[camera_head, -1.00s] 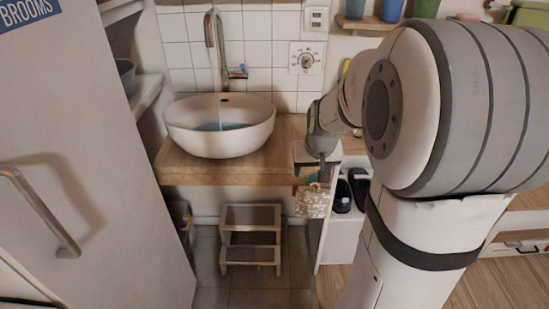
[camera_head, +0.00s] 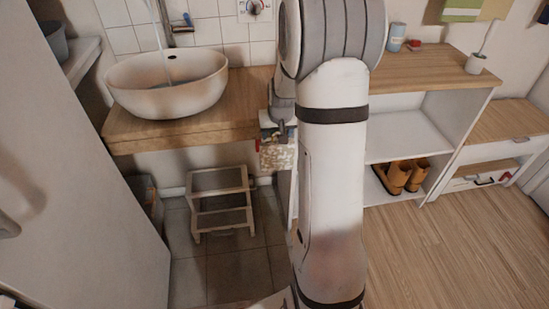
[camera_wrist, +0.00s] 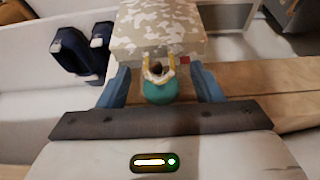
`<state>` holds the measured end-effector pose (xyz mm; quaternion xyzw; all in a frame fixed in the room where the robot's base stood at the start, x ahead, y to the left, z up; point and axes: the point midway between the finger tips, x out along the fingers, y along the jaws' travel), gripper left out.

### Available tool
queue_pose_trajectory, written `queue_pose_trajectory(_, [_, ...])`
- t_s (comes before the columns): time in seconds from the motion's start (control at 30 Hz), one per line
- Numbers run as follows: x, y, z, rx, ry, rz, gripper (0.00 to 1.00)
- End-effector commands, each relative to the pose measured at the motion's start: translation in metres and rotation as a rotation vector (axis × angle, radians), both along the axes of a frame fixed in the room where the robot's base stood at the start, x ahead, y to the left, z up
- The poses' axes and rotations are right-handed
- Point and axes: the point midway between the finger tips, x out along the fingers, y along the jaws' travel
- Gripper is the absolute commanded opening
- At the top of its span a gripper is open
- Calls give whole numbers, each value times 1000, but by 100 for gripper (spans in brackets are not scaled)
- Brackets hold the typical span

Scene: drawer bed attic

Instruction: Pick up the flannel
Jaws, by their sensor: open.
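The flannel is most likely the mottled beige and white cloth (camera_head: 277,157) hanging below the right end of the sink counter. It fills the top middle of the wrist view (camera_wrist: 158,30). My gripper (camera_head: 275,135) is at the cloth's upper edge in the head view, partly hidden by my arm. In the wrist view my gripper (camera_wrist: 161,85) is open, with blue fingers on either side of a small teal, figure-like thing (camera_wrist: 160,88). That thing sits at the cloth's near edge. I cannot tell whether the fingers touch either.
The wooden counter (camera_head: 190,125) carries a white basin (camera_head: 168,85) with water running into it. A step stool (camera_head: 221,200) stands below. Dark blue shoes (camera_wrist: 80,52) are beside the cloth. A shelf unit (camera_head: 425,135) with orange boots (camera_head: 400,175) is at the right.

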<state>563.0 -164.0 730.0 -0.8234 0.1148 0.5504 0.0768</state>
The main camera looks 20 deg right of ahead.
Motion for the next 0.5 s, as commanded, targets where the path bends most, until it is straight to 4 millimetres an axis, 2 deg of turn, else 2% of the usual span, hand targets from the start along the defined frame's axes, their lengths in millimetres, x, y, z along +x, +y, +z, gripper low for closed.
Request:
queue_pose_trajectory(0.2, [0,0,0,0,-1,0,58])
queue_pose_trajectory(0.5, [0,-1,0,0,0,-1,34])
